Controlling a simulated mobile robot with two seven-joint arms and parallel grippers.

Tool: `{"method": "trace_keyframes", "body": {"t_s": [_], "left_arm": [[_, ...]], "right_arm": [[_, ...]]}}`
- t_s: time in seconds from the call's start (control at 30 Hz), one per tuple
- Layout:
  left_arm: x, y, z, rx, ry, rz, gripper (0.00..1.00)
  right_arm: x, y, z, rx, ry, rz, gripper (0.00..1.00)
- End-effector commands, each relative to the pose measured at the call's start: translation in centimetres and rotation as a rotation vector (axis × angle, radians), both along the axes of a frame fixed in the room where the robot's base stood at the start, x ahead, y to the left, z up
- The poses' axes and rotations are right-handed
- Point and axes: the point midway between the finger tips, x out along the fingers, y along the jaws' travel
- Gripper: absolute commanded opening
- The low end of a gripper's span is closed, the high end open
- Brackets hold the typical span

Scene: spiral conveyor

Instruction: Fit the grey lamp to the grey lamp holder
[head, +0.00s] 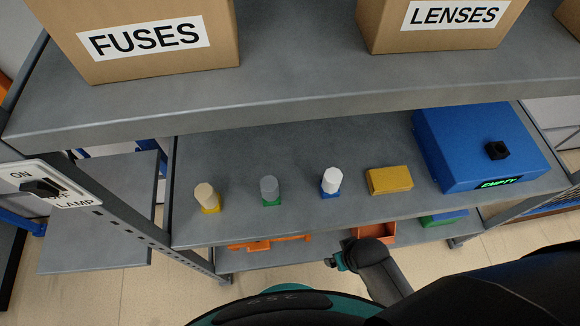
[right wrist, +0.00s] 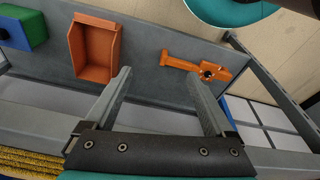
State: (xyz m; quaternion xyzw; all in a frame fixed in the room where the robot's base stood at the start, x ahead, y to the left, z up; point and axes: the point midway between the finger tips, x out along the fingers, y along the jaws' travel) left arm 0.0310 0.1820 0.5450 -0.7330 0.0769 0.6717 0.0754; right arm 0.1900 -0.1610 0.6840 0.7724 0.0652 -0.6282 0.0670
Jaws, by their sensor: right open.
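A grey cylinder on a green base (head: 270,188), likely the grey lamp, stands upright on the middle shelf in the head view, between a beige one and a white one. No grey lamp holder can be made out with certainty in either view. My right gripper (right wrist: 158,82) is open and empty in the right wrist view. The lower shelf with an orange bin (right wrist: 92,50) and an orange tool-like part (right wrist: 200,70) shows beyond its fingers. In the head view my right arm comes in from the right, and its fingers cannot be made out. My left gripper is not in view.
The beige cylinder (head: 205,195), white cylinder (head: 331,180), yellow block (head: 390,180) and blue box reading EMPTY (head: 470,145) share the middle shelf (head: 230,222). The upper shelf (head: 290,85) overhangs it, bearing FUSES and LENSES boxes. A LAMP switch (head: 45,187) is at left.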

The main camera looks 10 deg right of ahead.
Motion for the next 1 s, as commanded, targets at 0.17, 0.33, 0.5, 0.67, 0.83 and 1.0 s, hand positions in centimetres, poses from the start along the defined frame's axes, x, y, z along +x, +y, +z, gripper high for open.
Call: {"method": "trace_keyframes", "body": {"t_s": [0.17,0.33,0.5,0.67,0.83,1.0], "left_arm": [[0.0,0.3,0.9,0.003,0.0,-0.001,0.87],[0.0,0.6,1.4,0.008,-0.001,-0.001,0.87],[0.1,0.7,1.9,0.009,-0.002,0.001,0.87],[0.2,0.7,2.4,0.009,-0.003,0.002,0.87],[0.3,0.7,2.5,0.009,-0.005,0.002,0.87],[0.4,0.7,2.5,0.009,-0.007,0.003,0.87]], "right_arm": [[2.1,0.3,7.0,0.004,-0.036,-0.006,0.88],[3.1,0.6,12.3,0.012,-0.059,-0.01,0.88],[3.8,1.6,17.1,0.04,-0.08,-0.012,0.88],[5.5,5.5,21.6,0.137,-0.096,-0.001,0.88],[7.0,10.2,22.6,0.234,-0.069,0.02,0.88],[8.5,14.8,22.7,0.301,-0.015,0.048,0.88]]}}
